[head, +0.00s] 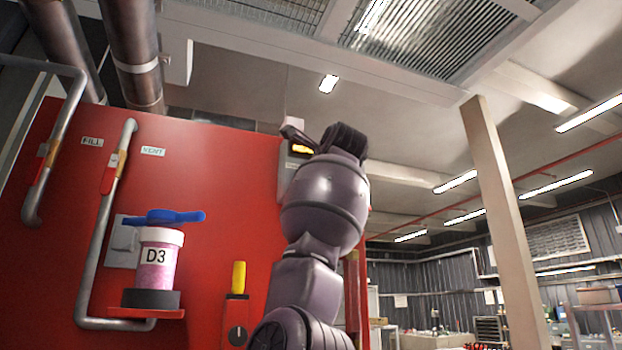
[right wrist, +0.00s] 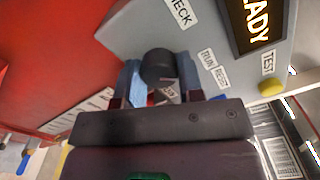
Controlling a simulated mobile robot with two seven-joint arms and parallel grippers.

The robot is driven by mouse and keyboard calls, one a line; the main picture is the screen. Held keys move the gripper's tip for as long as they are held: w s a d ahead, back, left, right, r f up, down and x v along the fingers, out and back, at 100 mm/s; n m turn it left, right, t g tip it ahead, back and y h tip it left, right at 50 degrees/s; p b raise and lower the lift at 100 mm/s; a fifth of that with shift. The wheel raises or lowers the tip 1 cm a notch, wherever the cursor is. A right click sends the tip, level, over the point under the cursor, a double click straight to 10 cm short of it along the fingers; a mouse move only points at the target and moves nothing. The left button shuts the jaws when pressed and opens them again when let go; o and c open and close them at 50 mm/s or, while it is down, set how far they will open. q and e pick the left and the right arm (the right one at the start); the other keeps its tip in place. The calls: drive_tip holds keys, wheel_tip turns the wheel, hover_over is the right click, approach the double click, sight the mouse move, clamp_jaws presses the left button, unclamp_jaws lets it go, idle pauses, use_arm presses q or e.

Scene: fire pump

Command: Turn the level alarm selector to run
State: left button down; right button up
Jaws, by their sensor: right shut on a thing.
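The level alarm box is a grey panel (right wrist: 135,32) in the right wrist view, with a lit amber display (right wrist: 258,20) reading "...ADY". A round black selector knob (right wrist: 158,66) stands out from it, between labels that read "...HECK" and "RUN". My right gripper (right wrist: 160,78) is shut on this knob, one finger on each side. The knob's pointer is hidden, so its setting cannot be told. In the head view the box (head: 285,165) shows only at its left edge, behind my right arm and gripper (head: 310,140). My left gripper is not in view.
A yellow button (right wrist: 271,87) labelled "TEST" sits beside the display. The box is on a red wall (head: 225,190).

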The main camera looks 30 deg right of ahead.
idle(0.5)
drive_tip(key=o, duration=0.9)
drive_tip(key=shift+s, duration=0.1)
use_arm(q)
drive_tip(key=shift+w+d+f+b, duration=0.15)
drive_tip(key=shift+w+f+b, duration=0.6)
drive_tip(key=shift+b, duration=1.1)
use_arm(e)
drive_tip(key=shift+v, duration=5.35)
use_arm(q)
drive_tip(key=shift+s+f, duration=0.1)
